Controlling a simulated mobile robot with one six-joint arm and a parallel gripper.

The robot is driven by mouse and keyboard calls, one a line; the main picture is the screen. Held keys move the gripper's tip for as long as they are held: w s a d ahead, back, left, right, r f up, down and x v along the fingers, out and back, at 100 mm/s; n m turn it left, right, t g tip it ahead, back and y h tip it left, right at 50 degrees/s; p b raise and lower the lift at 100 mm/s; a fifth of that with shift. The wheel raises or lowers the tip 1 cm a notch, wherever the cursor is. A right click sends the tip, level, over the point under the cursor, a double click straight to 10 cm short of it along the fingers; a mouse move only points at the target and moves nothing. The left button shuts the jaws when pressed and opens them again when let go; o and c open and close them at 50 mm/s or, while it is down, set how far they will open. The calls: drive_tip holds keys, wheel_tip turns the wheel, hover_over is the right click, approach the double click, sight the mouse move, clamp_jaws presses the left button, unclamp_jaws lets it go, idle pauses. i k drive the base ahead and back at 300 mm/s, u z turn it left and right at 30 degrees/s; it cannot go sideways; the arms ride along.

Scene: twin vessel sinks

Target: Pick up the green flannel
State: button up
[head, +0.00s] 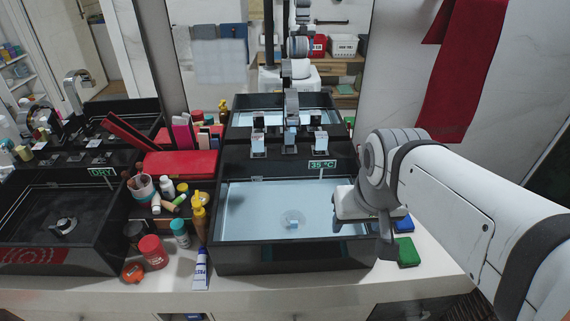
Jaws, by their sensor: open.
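The green flannel (408,252) is a small folded pad lying on the white counter, just right of the right-hand black sink. My gripper (388,243) points down beside the sink's right wall, a little left of the green flannel in the picture. One dark finger shows clearly; the other is mostly hidden. The jaws are open and nothing shows between them. I cannot tell the height of the fingertips above the counter. A blue folded flannel (404,224) lies just behind the green one, partly covered by my wrist.
The right sink (290,257) holds water; its display reads 35 °C. The left sink (58,268) reads DRY. Bottles, a toothpaste tube (201,270) and jars crowd the counter between them. A red towel (455,75) hangs at right. Counter right of the green flannel (438,265) is clear.

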sight(408, 255)
drive_tip(key=z, duration=0.05)
drive_tip(key=k, duration=0.55)
drive_tip(key=u, duration=1.95)
drive_tip(key=k, duration=1)
drive_tip(key=z, duration=1.85)
drive_tip(key=i, duration=0.85)
